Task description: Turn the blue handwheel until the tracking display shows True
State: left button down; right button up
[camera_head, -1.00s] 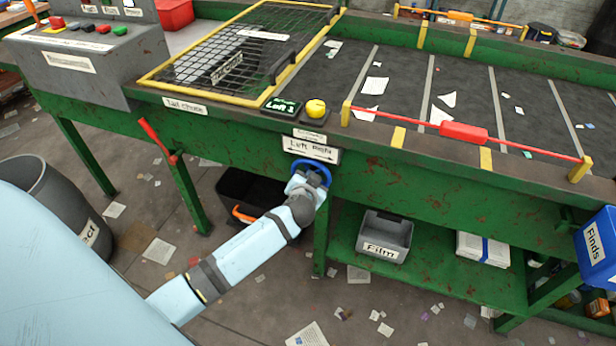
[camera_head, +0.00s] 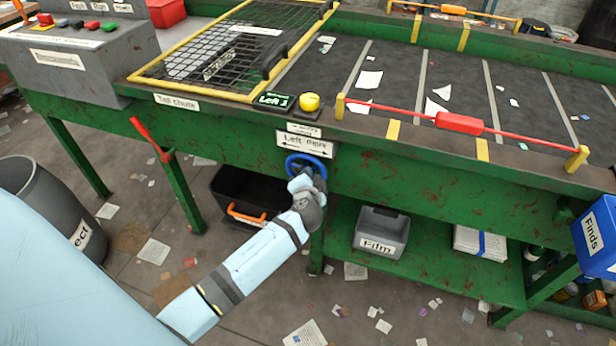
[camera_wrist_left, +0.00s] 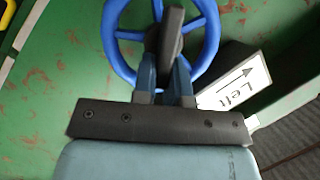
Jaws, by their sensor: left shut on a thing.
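The blue handwheel (camera_head: 306,157) is on the green front side of the belt frame, under a label reading "Left" with a double arrow (camera_head: 305,145). My left gripper (camera_head: 306,176) is at the wheel from below. In the left wrist view, my gripper (camera_wrist_left: 170,62) is shut on a dark grey grip in front of the blue wheel rim (camera_wrist_left: 112,38). The fingers hide part of the wheel's middle. A small green display (camera_head: 273,100) stands on the ledge above and reads "Left" with a small character I cannot make out. My right gripper is not in view.
A yellow button (camera_head: 310,102) sits beside the display. A yellow-edged mesh guard (camera_head: 235,50) covers part of the belt. A black bin with an orange handle (camera_head: 235,190) and a grey Film bin (camera_head: 381,236) are below. A red pull bar (camera_head: 460,123) runs along the right.

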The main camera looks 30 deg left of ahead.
pick_arm(q)
jog(key=shift+w+a+r, duration=0.1)
jog(key=shift+a+r, duration=0.05)
jog(key=shift+r, duration=0.05)
jog(key=c, duration=1.2)
grip_release()
jog(key=shift+o, duration=0.2)
jog(key=shift+f, duration=0.15)
jog(key=v, duration=1.3)
jog(key=shift+s+d, duration=0.25)
jog(key=shift+s, duration=0.05)
